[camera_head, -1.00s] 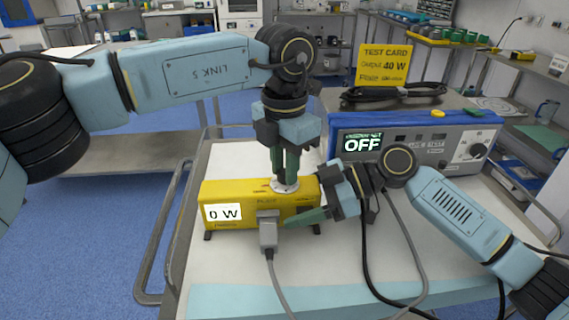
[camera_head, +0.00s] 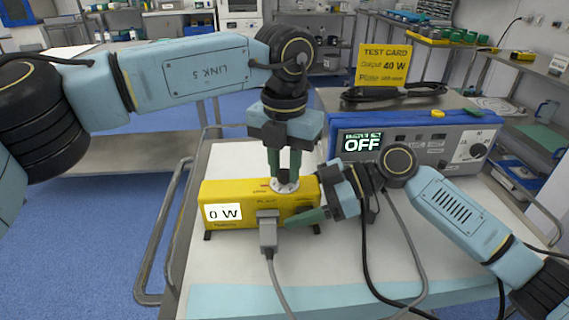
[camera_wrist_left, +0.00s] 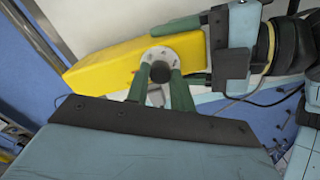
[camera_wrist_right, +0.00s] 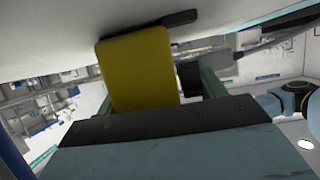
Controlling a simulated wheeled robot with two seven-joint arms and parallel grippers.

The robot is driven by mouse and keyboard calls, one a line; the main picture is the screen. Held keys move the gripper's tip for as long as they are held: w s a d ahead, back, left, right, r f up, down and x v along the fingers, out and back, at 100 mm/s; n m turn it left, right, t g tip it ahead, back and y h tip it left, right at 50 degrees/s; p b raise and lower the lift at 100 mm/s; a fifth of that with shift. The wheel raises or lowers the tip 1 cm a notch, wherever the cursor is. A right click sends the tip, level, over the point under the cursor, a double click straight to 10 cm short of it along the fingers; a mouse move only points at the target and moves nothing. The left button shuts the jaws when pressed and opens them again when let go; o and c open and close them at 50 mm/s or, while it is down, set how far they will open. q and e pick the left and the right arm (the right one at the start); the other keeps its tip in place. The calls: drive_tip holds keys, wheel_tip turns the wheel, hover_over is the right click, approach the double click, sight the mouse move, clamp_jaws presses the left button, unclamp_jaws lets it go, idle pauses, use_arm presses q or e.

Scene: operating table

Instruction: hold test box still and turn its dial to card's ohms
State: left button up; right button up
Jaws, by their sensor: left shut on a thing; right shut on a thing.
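The yellow test box (camera_head: 240,190) stands on the white table top, its front screen reading "0 W". Its dial (camera_head: 274,186) is a pale disc on the top right; the left wrist view also shows the disc (camera_wrist_left: 180,50) with a dark knob (camera_wrist_left: 160,74). My left gripper (camera_head: 284,177) points down from above, its two fingers shut on the knob.
A grey plug (camera_head: 267,233) with a cable sits at the box's front. A grey generator (camera_head: 430,145) reading "OFF" stands behind, right, with black cable coiled on top. Loose cables hang by my right arm.

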sight(285, 172)
use_arm(q)
drive_tip(key=o, duration=1)
wheel_tip(285, 172, up, 12)
idle(0.3)
use_arm(e)
drive_tip(key=o, duration=1.3)
drive_tip(key=shift+c, duration=0.2)
